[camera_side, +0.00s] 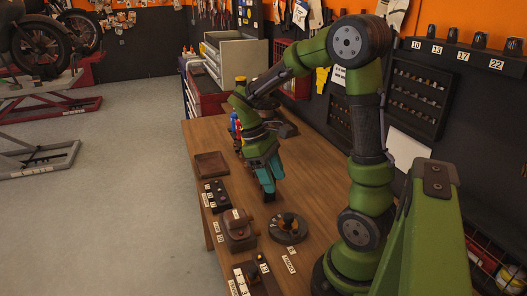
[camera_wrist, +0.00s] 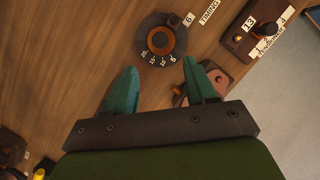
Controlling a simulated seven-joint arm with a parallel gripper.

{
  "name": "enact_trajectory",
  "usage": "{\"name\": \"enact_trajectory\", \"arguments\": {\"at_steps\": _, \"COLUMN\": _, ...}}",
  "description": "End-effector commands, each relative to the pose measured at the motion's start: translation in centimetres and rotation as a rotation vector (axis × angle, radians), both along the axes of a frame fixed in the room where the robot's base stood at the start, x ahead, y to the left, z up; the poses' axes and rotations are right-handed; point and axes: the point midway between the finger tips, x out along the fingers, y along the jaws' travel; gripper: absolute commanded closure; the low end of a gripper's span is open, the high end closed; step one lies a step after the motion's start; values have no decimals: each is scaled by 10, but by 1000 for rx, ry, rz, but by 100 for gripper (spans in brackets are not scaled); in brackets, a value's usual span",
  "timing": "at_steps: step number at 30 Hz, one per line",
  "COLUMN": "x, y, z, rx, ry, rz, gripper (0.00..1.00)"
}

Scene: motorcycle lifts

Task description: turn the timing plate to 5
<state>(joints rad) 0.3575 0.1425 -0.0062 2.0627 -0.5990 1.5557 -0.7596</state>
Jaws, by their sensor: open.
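The timing plate (camera_wrist: 148,22) is a dark round dial with an orange-brown ring and a dark centre, on the wooden table. White marks 20, 15, 10 and 5 run along its near edge in the wrist view; no pointer can be made out clearly. A TIMING label lies beside it. In the side view the timing plate (camera_side: 277,234) shows an orange part and a dark knob on top. My gripper (camera_side: 267,180) points down above the table, behind the plate in the side view. Its teal fingers (camera_wrist: 160,66) are apart, empty and not touching the plate.
A brown block with a knob (camera_wrist: 222,78) is partly hidden by my right finger; it stands left of the plate in the side view (camera_side: 238,232). A shallow tray (camera_side: 211,165) lies farther back.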

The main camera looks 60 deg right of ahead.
Motion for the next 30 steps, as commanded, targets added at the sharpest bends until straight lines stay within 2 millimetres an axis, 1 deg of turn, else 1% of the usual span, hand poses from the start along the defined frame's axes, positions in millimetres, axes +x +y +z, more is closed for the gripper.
{"name": "enact_trajectory", "arguments": {"at_steps": 1, "x": 5, "y": 0, "z": 11, "rx": -2, "ry": -5, "rz": 0, "gripper": 44}}
{"name": "enact_trajectory", "arguments": {"at_steps": 6, "x": 17, "y": 0, "z": 38, "rx": -2, "ry": -3, "rz": 1, "gripper": 44}}
{"name": "enact_trajectory", "arguments": {"at_steps": 9, "x": 20, "y": 0, "z": 48, "rx": 0, "ry": -1, "rz": 0, "gripper": 44}}
{"name": "enact_trajectory", "arguments": {"at_steps": 12, "x": 22, "y": 0, "z": 53, "rx": 0, "ry": 0, "rz": -1, "gripper": 44}}
{"name": "enact_trajectory", "arguments": {"at_steps": 25, "x": 24, "y": -1, "z": 54, "rx": -15, "ry": -8, "rz": -21, "gripper": 44}}
{"name": "enact_trajectory", "arguments": {"at_steps": 28, "x": 28, "y": -1, "z": 45, "rx": -38, "ry": -44, "rz": -72, "gripper": 44}}
{"name": "enact_trajectory", "arguments": {"at_steps": 30, "x": 29, "y": 5, "z": 41, "rx": -52, "ry": -107, "rz": -123, "gripper": 44}}
